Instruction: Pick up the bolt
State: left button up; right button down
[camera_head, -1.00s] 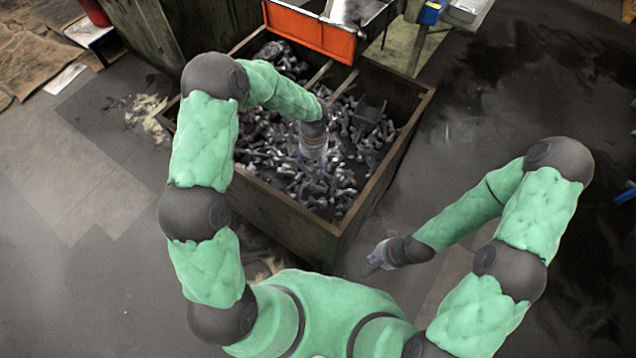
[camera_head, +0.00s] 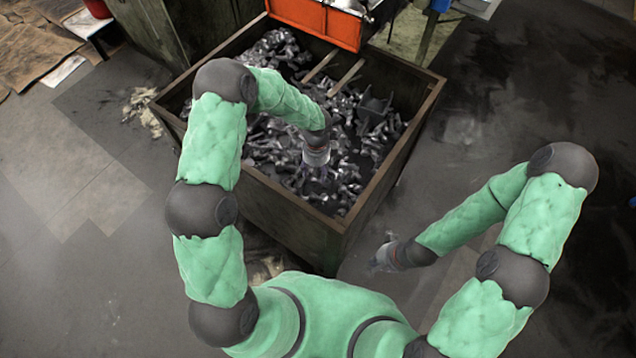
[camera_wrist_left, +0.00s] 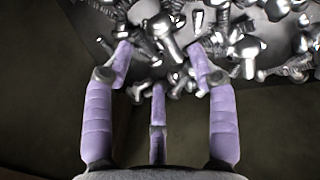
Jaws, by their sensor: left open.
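Many loose metal bolts (camera_head: 345,165) lie heaped in a large open bin (camera_head: 292,208). My left gripper (camera_head: 312,178) reaches down into the bin, over the near part of the heap. In the left wrist view my left gripper (camera_wrist_left: 160,75) is open, its purple fingers spread, with bolts beyond and around the fingertips.
The bin's rims and walls surround my left gripper. An orange panel (camera_head: 315,22) hangs over the bin's far edge, with two bars (camera_head: 345,78) sloping down into the heap. A dark cabinet (camera_head: 165,30) stands behind left. The floor at right is clear.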

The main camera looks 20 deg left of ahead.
aim_at(316, 181)
pick_arm(q)
notch_tip(316, 181, down, 7)
jog(key=b, duration=0.3)
jog(key=shift+s, duration=0.1)
jog(key=shift+r, duration=0.1)
grip_shut()
